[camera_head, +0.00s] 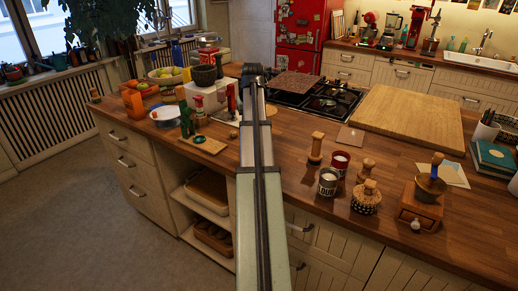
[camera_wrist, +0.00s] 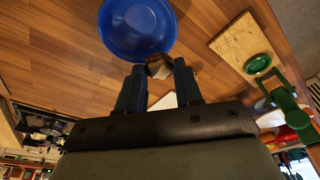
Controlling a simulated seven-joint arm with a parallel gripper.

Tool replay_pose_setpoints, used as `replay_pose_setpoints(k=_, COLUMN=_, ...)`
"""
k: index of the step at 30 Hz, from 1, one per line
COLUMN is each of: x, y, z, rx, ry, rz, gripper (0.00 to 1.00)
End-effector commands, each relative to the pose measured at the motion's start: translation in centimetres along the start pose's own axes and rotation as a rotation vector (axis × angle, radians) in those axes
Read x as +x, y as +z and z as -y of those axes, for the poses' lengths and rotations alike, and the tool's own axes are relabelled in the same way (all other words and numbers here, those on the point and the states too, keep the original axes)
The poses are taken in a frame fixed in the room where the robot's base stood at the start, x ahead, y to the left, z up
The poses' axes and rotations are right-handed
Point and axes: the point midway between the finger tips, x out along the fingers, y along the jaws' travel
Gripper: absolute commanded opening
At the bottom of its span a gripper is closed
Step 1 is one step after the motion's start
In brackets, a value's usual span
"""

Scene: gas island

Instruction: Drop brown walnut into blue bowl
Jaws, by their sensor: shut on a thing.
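The blue bowl (camera_wrist: 137,27) sits on the wooden counter at the top of the wrist view. My gripper (camera_wrist: 159,72) has its two dark fingers closed around a small brown thing, which looks like the walnut (camera_wrist: 158,67). The walnut shows between the fingertips, just below the near rim of the bowl in the picture, and appears held above the counter. In the head view my arm stretches over the counter and hides the gripper, the walnut and the bowl.
A wooden board (camera_wrist: 240,40) with a green item (camera_wrist: 257,64) lies right of the bowl in the wrist view. In the head view, a large cutting board (camera_head: 405,118), the gas hob (camera_head: 325,103), cans and wooden grinders stand right of my arm. The fruit bowl (camera_head: 168,75) is at the left.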

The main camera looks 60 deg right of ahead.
Motion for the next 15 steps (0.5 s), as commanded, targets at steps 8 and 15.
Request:
replay_pose_setpoints(k=8, x=-1.0, y=0.1, z=-3.6, rx=0.037, ry=0.008, rz=0.001, gripper=0.15)
replay_pose_setpoints(k=15, x=-0.2, y=0.3, z=-3.8, rx=0.039, ry=0.008, rz=0.001, gripper=0.15)
